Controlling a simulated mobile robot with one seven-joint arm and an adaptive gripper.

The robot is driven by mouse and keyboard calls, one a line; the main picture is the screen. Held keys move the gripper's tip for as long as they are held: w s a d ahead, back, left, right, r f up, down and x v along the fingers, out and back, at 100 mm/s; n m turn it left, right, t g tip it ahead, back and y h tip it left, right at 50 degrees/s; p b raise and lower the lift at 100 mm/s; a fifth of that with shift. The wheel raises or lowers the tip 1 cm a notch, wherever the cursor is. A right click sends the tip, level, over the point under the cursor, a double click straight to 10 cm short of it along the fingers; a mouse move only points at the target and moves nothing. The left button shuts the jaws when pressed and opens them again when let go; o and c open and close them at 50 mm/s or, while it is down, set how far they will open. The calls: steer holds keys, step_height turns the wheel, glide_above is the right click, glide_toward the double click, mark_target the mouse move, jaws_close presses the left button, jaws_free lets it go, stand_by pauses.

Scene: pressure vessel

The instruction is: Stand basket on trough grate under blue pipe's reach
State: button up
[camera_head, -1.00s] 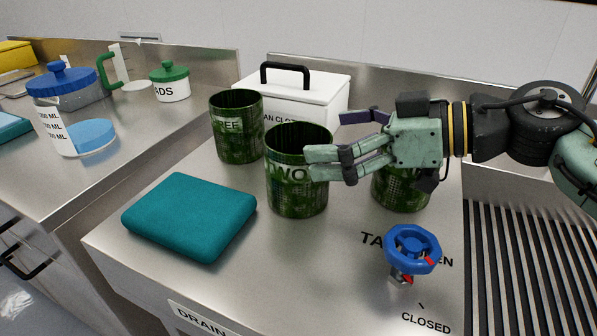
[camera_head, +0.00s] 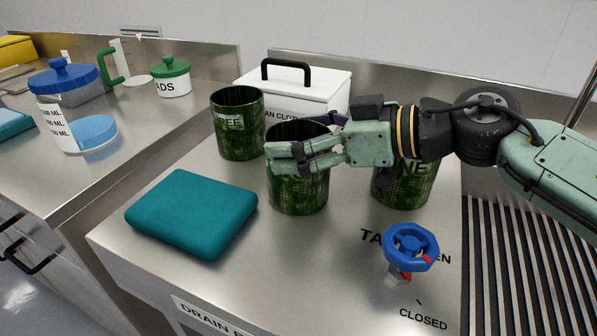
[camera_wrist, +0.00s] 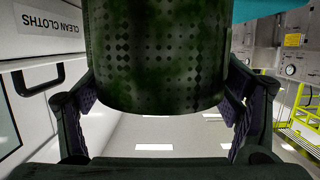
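Three green perforated baskets stand on the steel counter (camera_head: 330,245). The middle basket, marked TWO a second ago (camera_head: 299,192), has my gripper (camera_head: 290,138) at its upper part, with the fingers on either side of it. The wrist view shows this basket (camera_wrist: 155,50) between the two spread fingers (camera_wrist: 160,100); firm contact is not evident. The left basket (camera_head: 238,128) ends in "EE"; the right basket (camera_head: 403,185) is partly behind my wrist. The trough grate (camera_head: 515,270) has dark slats at the right. No blue pipe is visible.
A blue valve wheel (camera_head: 411,246) stands in front of the baskets near the OPEN and CLOSED marks. A teal folded cloth (camera_head: 190,212) lies at the front left. A white clean-cloths box (camera_head: 295,92) stands behind. Jars and a measuring jug occupy the left counter.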

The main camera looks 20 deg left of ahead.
steer(key=c, duration=1.4)
